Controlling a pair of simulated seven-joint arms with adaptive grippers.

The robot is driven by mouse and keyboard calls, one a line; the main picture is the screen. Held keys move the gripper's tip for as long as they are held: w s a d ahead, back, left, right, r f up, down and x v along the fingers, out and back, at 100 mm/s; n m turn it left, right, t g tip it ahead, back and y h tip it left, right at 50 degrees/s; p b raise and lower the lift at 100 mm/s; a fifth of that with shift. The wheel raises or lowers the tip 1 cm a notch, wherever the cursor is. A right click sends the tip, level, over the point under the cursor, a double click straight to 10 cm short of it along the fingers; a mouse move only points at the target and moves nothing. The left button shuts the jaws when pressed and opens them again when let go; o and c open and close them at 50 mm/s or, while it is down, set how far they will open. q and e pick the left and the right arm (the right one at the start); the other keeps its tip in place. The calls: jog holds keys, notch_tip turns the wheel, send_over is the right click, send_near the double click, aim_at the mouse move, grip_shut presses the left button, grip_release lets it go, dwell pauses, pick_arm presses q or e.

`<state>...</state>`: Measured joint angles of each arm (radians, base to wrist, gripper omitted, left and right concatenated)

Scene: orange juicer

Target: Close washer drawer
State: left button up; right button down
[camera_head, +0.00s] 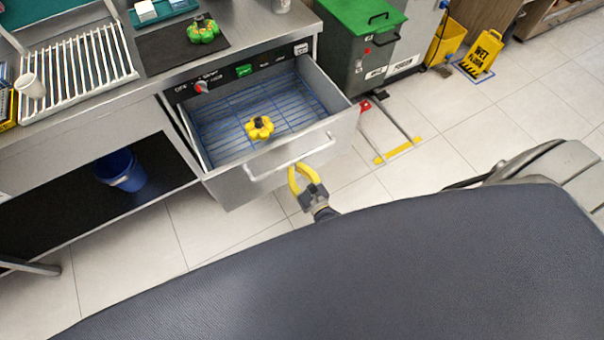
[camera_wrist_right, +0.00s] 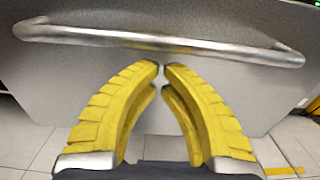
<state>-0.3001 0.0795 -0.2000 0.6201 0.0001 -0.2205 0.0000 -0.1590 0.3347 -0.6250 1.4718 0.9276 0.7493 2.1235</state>
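The washer drawer (camera_head: 287,158) is a grey metal drawer pulled out from under the counter, with a blue wire rack inside. A yellow flower-shaped part with a dark centre (camera_head: 259,127) lies in it. The drawer's bar handle (camera_head: 290,157) crosses its front; it also shows in the right wrist view (camera_wrist_right: 160,41). My right gripper (camera_head: 301,166) has yellow fingers and is in front of the drawer, just below the handle. In the right wrist view its fingertips (camera_wrist_right: 161,66) nearly meet, with nothing between them, apart from the bar. My left gripper is not in view.
A green part (camera_head: 203,29) sits on a dark mat on the counter above. A grey bin with a green lid (camera_head: 362,14) stands right of the drawer. A blue bucket (camera_head: 120,170) is under the counter at left. The floor in front is mostly clear.

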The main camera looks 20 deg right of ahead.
aim_at(288, 158)
jog(key=shift+w+a, duration=0.15)
jog(key=shift+w, duration=1.45)
